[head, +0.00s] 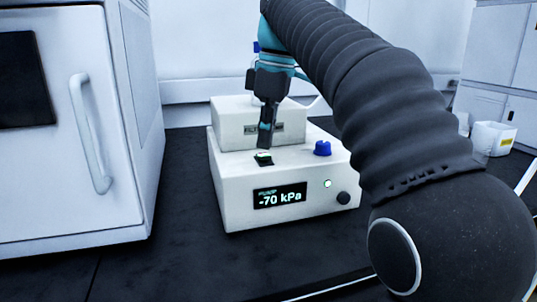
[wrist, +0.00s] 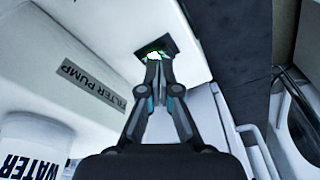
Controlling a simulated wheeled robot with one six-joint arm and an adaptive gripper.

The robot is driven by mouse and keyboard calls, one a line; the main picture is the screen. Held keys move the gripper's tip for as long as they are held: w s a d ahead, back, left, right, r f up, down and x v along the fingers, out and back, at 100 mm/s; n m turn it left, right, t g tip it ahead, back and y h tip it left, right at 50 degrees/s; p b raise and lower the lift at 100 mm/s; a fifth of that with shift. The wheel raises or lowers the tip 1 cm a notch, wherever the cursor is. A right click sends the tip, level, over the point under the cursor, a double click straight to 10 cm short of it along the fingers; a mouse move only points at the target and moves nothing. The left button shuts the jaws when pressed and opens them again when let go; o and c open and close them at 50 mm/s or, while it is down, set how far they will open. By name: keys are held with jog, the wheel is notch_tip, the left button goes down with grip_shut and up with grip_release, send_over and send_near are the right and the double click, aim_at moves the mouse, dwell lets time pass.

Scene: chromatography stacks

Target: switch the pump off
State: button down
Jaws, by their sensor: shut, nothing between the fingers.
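The filter pump (head: 240,180) is a white box on the dark bench in the head view. Its display (head: 280,196) reads -70 kPa, and a green light (head: 327,184) is lit beside it. A dark rocker switch (head: 263,159) with a green glow sits on its top; it also shows in the wrist view (wrist: 155,52). My gripper (head: 265,146) is shut and empty, pointing down just above the switch. In the wrist view its fingertips (wrist: 153,66) are together at the switch's near edge and hide part of it. I cannot tell whether they touch it.
A blue knob (head: 322,148) stands on the pump top right of the switch, and a black knob (head: 343,198) is on its front. A white cabinet with a handle (head: 90,133) stands at left. A container marked WATER (wrist: 35,145) shows in the wrist view.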

aim_at(266, 155)
jog(key=shift+f+b, duration=0.55)
jog(key=shift+f, duration=0.3)
dwell(0.4)
jog(key=shift+r, duration=0.1)
notch_tip(266, 155, up, 5)
jog(key=p, duration=0.5)
jog(key=shift+f, duration=0.2)
jog(key=shift+r, duration=1.15)
